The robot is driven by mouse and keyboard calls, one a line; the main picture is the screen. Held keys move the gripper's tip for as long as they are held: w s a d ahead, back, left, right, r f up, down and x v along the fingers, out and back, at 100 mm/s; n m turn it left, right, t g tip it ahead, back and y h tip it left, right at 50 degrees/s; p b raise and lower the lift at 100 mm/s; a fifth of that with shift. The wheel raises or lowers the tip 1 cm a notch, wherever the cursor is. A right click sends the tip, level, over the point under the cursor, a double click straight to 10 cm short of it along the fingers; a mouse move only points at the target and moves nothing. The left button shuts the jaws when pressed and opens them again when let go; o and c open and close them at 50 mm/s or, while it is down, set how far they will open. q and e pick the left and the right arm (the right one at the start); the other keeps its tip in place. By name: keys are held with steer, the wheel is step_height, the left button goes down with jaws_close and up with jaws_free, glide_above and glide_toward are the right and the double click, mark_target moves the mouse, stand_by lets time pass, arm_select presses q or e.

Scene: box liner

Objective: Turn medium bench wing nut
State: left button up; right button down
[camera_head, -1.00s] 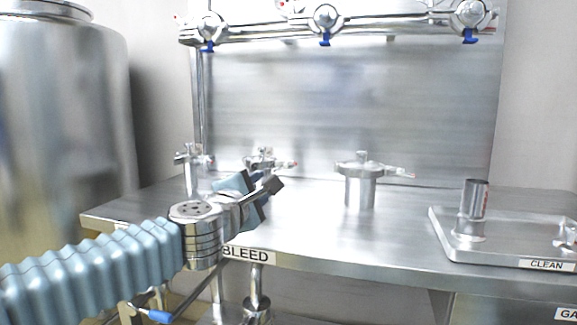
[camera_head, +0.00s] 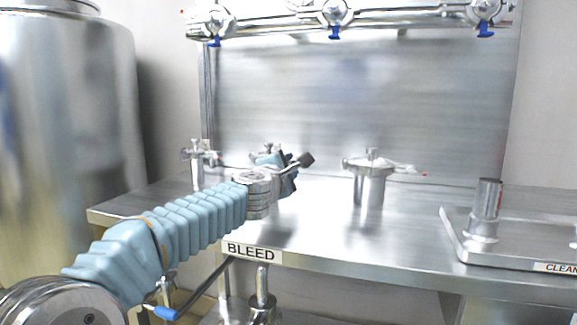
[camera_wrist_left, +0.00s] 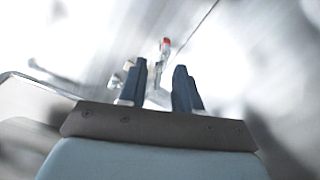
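Three steel clamp fittings stand along the bench: a slim left one (camera_head: 197,162), a middle one (camera_head: 268,148) mostly hidden behind my left gripper, and a wider right one (camera_head: 370,180). The middle one appears to be the medium one. My left gripper (camera_head: 284,166) is at or just in front of the middle fitting. In the left wrist view, the dark blue fingers of my left gripper (camera_wrist_left: 159,88) are apart. A blurred steel clamp with a red-tipped part (camera_wrist_left: 164,46) shows between and beyond them; contact cannot be told. My right gripper is not in view.
The steel bench (camera_head: 330,240) carries a BLEED label at its front edge. A tray (camera_head: 510,252) with a steel cylinder (camera_head: 486,208) sits at the right. A pipe with blue-handled valves (camera_head: 336,14) runs above. A large tank (camera_head: 65,130) stands left.

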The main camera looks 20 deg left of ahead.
arm_select(q)
steer(key=shift+w, duration=0.2)
steer(key=shift+c, duration=0.2)
jaws_close()
steer(key=shift+r+m+p, duration=0.15)
steer(key=shift+m+p, duration=0.5)
steer(key=shift+m, duration=0.25)
steer(key=shift+m+p, duration=0.35)
steer(key=shift+m, duration=0.75)
steer(key=shift+o, duration=0.2)
jaws_free()
